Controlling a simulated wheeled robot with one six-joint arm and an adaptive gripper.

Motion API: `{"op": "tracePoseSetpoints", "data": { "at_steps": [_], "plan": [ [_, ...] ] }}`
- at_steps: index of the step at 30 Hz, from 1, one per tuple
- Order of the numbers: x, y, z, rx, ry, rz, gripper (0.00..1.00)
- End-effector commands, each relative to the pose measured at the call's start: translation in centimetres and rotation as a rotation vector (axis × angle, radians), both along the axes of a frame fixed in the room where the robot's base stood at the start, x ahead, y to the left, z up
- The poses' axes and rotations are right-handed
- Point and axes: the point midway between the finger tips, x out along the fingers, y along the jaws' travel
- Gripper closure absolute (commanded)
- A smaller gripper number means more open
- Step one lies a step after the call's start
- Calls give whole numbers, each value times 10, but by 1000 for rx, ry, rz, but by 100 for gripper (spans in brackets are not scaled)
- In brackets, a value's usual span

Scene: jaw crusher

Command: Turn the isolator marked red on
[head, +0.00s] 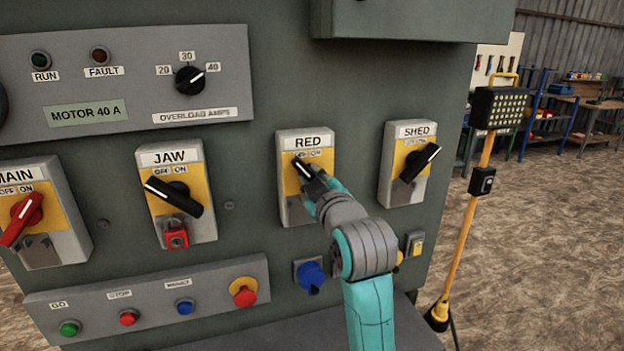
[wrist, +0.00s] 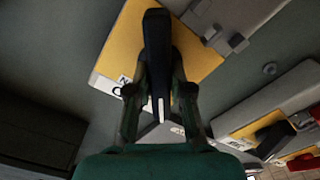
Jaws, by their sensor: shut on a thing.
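The isolator marked RED (head: 293,212) is a grey box with a yellow plate on the cabinet front, between JAW and SHED. Its black handle (head: 301,166) shows only in part in the head view, its end leaning up and left towards the OFF label. My gripper (head: 312,180) covers the rest of it. In the wrist view the black handle (wrist: 157,50) lies between the two fingers of my gripper (wrist: 158,92), which is shut on it. A white line shows on the handle's near end.
The JAW isolator (head: 159,157) carries a red padlock (head: 175,235). The SHED isolator (head: 396,180) is close on the right, MAIN (head: 50,247) far left. A button panel (head: 100,292) and a blue knob (head: 311,275) sit below. A yellow lamp stand (head: 465,235) stands right.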

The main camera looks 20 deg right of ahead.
Motion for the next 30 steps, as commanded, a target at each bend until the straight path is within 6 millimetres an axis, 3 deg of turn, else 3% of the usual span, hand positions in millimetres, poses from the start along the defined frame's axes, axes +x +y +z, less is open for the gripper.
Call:
{"op": "tracePoseSetpoints", "data": {
  "at_steps": [30],
  "plan": [
    [0, -3, 1, 933, 0, 2, 100]
  ]
}}
